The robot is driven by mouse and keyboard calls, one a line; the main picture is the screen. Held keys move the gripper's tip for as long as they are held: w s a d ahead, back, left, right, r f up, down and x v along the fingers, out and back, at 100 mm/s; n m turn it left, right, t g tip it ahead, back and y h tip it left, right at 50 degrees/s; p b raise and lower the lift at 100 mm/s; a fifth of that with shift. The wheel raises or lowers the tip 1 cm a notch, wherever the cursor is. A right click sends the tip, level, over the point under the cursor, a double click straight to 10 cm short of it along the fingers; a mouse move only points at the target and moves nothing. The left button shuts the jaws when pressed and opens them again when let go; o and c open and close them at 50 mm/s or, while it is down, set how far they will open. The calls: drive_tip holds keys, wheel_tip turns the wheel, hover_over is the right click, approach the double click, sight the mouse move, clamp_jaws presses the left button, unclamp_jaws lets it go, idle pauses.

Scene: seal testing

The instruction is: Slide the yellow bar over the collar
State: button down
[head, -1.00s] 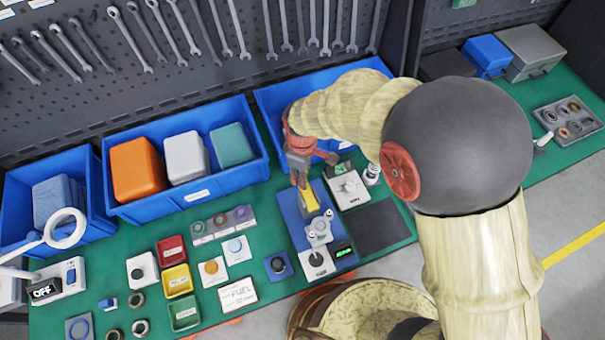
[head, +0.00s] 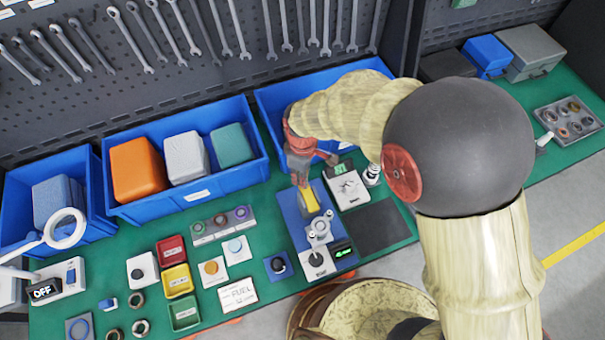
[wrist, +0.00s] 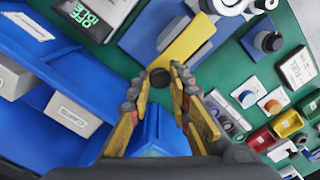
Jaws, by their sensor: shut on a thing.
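The yellow bar (head: 311,202) lies on a blue fixture plate (head: 290,212) in the middle of the bench. In the wrist view the bar (wrist: 187,43) runs up and right from my fingertips, with a dark round knob (wrist: 159,78) at its near end. My gripper (wrist: 162,77) has its fingertips on both sides of this knob and is shut on it. It comes down at the bar's back end in the head view (head: 301,182). A grey metal fitting (head: 319,231) stands at the bar's front end. I cannot tell which part is the collar.
A white meter (head: 347,187) stands right of the plate, with a dark mat (head: 383,226) in front of it. A blue bin (head: 268,97) is behind my gripper. Small modules and colored trays (head: 185,312) lie to the left.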

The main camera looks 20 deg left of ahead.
sight(312, 204)
drive_tip(key=s+d, duration=0.2)
drive_tip(key=s+d+p, duration=0.1)
drive_tip(key=s+d, duration=0.1)
drive_tip(key=shift+s+r, duration=0.1)
drive_tip(key=shift+s, duration=0.3)
drive_tip(key=shift+s+d, duration=0.35)
drive_tip(key=c, duration=1.8)
unclamp_jaws()
drive_tip(key=shift+s+d, duration=0.1)
drive_tip(key=shift+o, duration=0.9)
drive_tip(key=shift+r, duration=0.25)
wheel_tip(312, 204, up, 11)
drive_tip(key=shift+r, duration=0.15)
